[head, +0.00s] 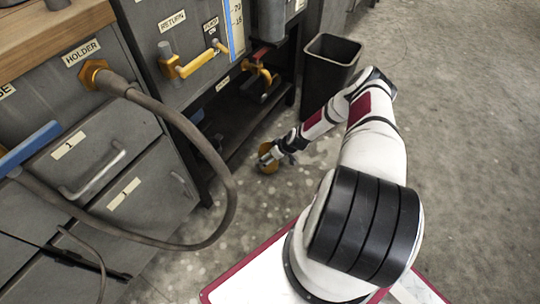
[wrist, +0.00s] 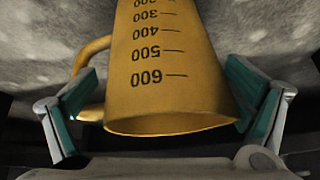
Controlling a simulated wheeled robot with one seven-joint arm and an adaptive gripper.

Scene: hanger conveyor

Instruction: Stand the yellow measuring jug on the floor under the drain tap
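The yellow measuring jug (head: 268,163) shows small, low over or on the floor at the end of my arm in the head view. Contact is unclear. A brass tap with a red part (head: 262,73), likely the drain tap, sits low on the machine, up and left of my gripper.
A dark bin (head: 328,62) stands right of the machine. A dark low shelf (head: 235,120) lies under the machine front. A hose (head: 205,150) loops out from the holder at left, above the drawers (head: 90,160). The concrete floor (head: 460,110) at right is clear.

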